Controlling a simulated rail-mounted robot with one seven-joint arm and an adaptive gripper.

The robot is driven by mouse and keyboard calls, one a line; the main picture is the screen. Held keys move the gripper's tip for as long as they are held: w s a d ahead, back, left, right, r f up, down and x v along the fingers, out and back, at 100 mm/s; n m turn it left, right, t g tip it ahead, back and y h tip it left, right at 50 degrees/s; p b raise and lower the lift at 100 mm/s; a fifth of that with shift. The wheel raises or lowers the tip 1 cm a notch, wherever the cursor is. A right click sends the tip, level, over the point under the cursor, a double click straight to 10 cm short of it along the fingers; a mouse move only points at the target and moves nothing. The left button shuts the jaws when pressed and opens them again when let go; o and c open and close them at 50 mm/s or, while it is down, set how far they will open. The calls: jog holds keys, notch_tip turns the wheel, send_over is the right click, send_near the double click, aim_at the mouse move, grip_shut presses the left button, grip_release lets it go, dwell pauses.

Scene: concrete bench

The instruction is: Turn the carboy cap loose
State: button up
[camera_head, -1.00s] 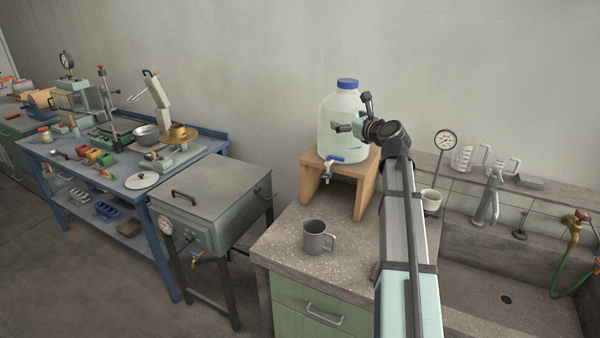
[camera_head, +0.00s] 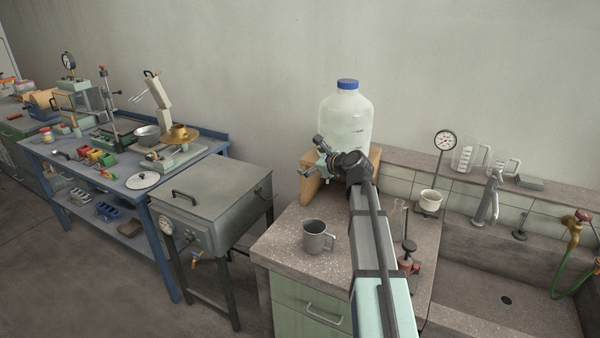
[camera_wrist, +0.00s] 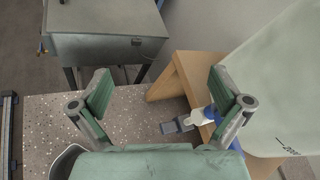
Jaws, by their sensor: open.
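The carboy (camera_head: 346,118) is a translucent white bottle standing upright on a wooden stand (camera_head: 374,158). Its blue cap (camera_head: 347,84) sits on the neck, with nothing touching it. My gripper (camera_head: 311,159) is in front of the carboy's lower left side, well below the cap, and hides the tap in the head view. In the wrist view my gripper (camera_wrist: 160,95) is open and empty, its fingers wide apart. The carboy (camera_wrist: 275,85) fills the right side there, and its blue and white tap (camera_wrist: 203,115) shows by the right finger. The cap is outside the wrist view.
A grey metal mug (camera_head: 317,238) stands on the speckled worktop (camera_head: 285,245). A lidded grey box (camera_head: 210,190) stands to the left. A gauge (camera_head: 445,140), a white cup (camera_head: 430,199) and a faucet (camera_head: 491,195) are to the right. The air above the carboy is clear.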

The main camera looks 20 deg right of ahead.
jog(key=shift+n+g+y, duration=0.3)
jog(key=shift+n+g, duration=0.2)
jog(key=shift+n, duration=0.2)
jog(key=shift+s+a+f, duration=0.1)
jog(key=shift+a+f, duration=1.4)
jog(key=shift+f, duration=0.25)
jog(key=shift+d, duration=0.1)
